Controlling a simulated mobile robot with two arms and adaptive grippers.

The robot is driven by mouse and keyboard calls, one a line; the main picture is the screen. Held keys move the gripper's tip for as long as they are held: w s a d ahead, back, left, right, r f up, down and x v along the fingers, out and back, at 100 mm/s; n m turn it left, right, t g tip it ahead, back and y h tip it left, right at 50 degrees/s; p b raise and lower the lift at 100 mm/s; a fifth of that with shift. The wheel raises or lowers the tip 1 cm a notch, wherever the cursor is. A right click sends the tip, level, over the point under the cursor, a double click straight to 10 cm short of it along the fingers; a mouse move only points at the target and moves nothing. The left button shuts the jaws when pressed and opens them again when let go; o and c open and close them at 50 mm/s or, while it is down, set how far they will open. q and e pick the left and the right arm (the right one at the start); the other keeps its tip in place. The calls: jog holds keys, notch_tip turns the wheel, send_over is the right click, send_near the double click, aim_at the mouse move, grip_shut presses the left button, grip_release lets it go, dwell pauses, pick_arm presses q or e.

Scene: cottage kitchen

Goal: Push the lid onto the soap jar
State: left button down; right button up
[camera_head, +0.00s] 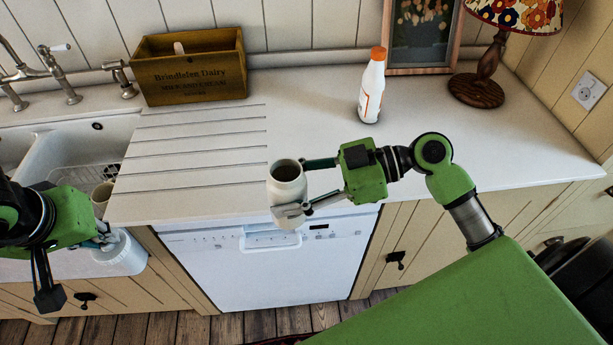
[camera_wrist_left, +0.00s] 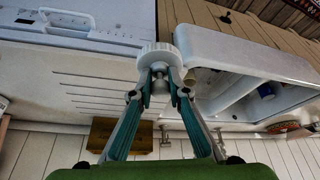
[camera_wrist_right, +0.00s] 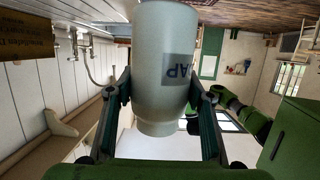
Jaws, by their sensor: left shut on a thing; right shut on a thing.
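The soap jar (camera_head: 288,192) is pale, upright and open at the top, with a dark inside. My right gripper (camera_head: 298,187) is shut around its sides and holds it in front of the counter edge. The right wrist view shows the jar (camera_wrist_right: 160,65) between the fingers (camera_wrist_right: 165,95), with part of a label reading "AP". My left gripper (camera_wrist_left: 158,78) is shut on the white round lid (camera_wrist_left: 157,52), held at its fingertips. In the head view the left gripper (camera_head: 104,236) is low at the left, by the sink's front corner, apart from the jar.
A wooden crate (camera_head: 190,79), a white bottle with an orange cap (camera_head: 372,90) and a lamp (camera_head: 480,88) stand on the counter (camera_head: 330,120). A beige cup (camera_head: 102,196) is at the sink. Space between the grippers, before the dishwasher (camera_head: 265,265), is clear.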

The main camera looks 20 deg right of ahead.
jog(key=w+a+f+n+g, duration=0.1)
jog(key=a+n+g, duration=0.4)
jog(key=a, duration=0.3)
jog(key=shift+w+a+g+y, duration=0.15)
jog(key=shift+a+g+y, duration=0.25)
jog(key=shift+g, duration=0.2)
jog(key=shift+d+f, duration=0.1)
pick_arm(q)
jog(key=s+d+r, duration=0.1)
jog(key=d+r, duration=0.6)
jog(key=d, duration=0.5)
jog(key=s+d+r, duration=0.1)
jog(key=d+r, duration=0.6)
jog(key=d, duration=0.5)
jog(key=shift+s+r+n, duration=0.15)
jog(key=shift+s+n, duration=0.15)
jog(key=shift+f, duration=0.2)
jog(key=shift+f, duration=1.85)
